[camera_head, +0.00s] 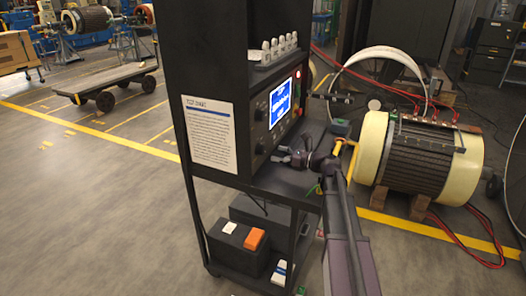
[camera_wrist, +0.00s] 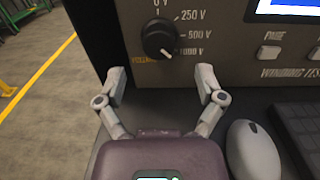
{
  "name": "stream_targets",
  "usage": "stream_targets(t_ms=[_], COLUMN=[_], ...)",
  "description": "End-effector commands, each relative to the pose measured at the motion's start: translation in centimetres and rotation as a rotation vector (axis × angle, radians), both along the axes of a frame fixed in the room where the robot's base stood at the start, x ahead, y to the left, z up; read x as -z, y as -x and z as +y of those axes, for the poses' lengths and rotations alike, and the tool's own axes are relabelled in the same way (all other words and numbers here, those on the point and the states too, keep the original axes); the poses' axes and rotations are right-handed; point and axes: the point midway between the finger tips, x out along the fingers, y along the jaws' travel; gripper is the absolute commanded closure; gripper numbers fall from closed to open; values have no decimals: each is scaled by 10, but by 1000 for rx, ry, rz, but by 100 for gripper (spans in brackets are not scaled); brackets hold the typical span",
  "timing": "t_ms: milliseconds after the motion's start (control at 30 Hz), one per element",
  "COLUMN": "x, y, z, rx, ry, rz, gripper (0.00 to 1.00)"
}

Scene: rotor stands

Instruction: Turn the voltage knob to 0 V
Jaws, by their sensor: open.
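The black round voltage knob (camera_wrist: 158,38) is on the dark panel of the winding tester in the wrist view. Its scale reads 0 V at the top, then 250 V, 500 V and 1000 V down its right side. A pale mark at the knob's lower right seems to point toward 1000 V. My gripper (camera_wrist: 161,82) is open and empty, its fingers spread left and right just below the knob, not touching it. In the head view my gripper (camera_head: 284,156) is in front of the lower part of the tester panel.
The tester's lit blue screen (camera_head: 280,103) is above my gripper. A grey mouse (camera_wrist: 252,150) and a dark keyboard (camera_wrist: 298,130) lie on the shelf at right. A large cream-ended motor (camera_head: 420,150) stands right of the cart. Open floor lies left.

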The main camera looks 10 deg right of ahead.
Motion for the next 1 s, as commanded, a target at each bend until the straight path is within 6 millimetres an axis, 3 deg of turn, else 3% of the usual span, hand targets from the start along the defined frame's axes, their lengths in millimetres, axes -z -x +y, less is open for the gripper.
stream_targets(t_ms=[400, 867, 1000], x=[0, 0, 0], y=[-29, -32, -32], z=[41, 46, 46], rx=[0, 1, 1], ry=[0, 0, 0], rz=[0, 0, 0], gripper=[12, 12, 54])
